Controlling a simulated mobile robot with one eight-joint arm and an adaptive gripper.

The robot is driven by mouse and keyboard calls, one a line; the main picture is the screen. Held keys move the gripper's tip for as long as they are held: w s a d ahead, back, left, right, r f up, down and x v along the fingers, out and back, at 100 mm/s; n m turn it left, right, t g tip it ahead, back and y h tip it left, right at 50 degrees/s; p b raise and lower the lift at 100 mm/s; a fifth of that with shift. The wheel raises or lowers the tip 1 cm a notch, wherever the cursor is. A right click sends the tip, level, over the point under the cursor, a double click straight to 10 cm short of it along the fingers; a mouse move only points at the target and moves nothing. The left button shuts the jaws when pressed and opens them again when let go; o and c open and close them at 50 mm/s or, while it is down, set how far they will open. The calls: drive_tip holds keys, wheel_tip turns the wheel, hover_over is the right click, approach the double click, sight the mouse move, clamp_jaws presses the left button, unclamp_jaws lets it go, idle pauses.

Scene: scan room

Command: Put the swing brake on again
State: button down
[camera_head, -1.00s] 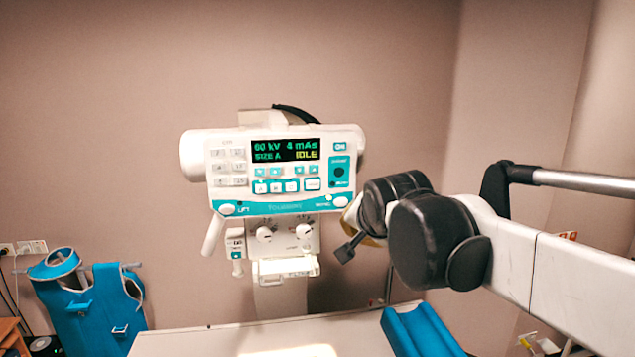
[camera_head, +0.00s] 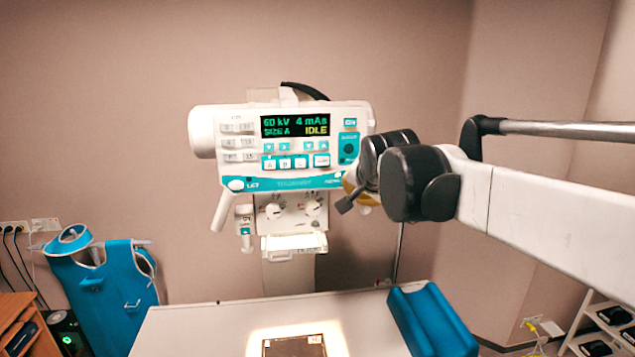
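The white X-ray tube head (camera_head: 203,131) hangs at the picture's middle, with a teal and white control panel (camera_head: 240,171). Its display (camera_head: 296,125) reads 60 kV, 4 mAs, SIZE A, IDLE. A round white knob (camera_head: 236,185) marked LIFT sits at the panel's lower left. A label at the lower right (camera_head: 332,181) is too blurred to read, and the spot beside it is hidden behind my arm's end. My gripper (camera_head: 345,205) is at that lower right corner, with one dark fingertip showing. I cannot tell whether it touches the panel or is open.
Below is a white table (camera_head: 190,325) with a lit patch around a dark plate (camera_head: 294,346). A blue wedge cushion (camera_head: 432,318) lies at its right. A blue apron (camera_head: 112,298) hangs at the left. A shelf (camera_head: 590,325) stands at the lower right.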

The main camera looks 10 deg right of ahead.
drive_tip(key=shift+w, duration=1.25)
drive_tip(key=shift+w, duration=0.1)
idle(0.5)
drive_tip(key=shift+w, duration=0.35)
drive_tip(key=shift+w, duration=0.35)
idle(0.5)
idle(0.4)
drive_tip(key=shift+s, duration=0.85)
drive_tip(key=s, duration=0.5)
